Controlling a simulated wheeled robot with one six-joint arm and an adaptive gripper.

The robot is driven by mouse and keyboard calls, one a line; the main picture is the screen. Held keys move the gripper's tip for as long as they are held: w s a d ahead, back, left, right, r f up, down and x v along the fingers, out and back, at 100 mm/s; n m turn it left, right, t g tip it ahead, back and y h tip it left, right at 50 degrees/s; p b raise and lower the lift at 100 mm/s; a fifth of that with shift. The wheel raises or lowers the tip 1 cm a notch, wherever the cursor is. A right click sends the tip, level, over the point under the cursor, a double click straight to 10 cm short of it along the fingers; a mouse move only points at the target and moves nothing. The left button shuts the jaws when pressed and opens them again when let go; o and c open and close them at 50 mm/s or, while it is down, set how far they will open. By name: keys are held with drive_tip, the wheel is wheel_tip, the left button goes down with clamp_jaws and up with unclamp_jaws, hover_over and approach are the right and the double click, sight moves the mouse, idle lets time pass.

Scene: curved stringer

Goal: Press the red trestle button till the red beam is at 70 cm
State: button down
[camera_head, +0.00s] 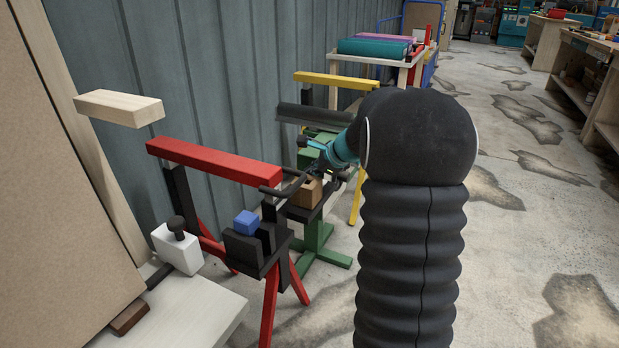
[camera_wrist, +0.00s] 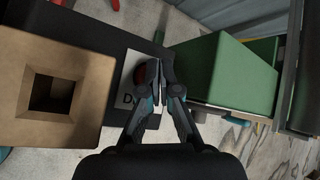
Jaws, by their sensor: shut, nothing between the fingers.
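The red trestle (camera_head: 270,300) carries the red beam (camera_head: 215,162), which lies level near the wall in the head view. My gripper (camera_head: 308,168) is at the right of the trestle, partly hidden by my arm. In the wrist view my gripper (camera_wrist: 160,72) is shut and empty, its tips in front of a white label (camera_wrist: 132,98) with partly covered lettering. A red round spot (camera_wrist: 141,75), which looks like a button, shows just left of the fingers and is partly hidden by them. I cannot tell whether the tips touch it. No height reading is legible.
A wooden block with a square hole (camera_wrist: 62,92) sits left of the fingers and a green box (camera_wrist: 238,75) right of them. A blue block (camera_head: 246,222) sits on a black holder. A yellow beam (camera_head: 335,80) stands behind. Open floor (camera_head: 500,110) lies to the right.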

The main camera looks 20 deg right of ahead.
drive_tip(key=shift+r, duration=0.15)
wheel_tip(320, 180, up, 6)
drive_tip(key=p, duration=0.5)
idle(1.4)
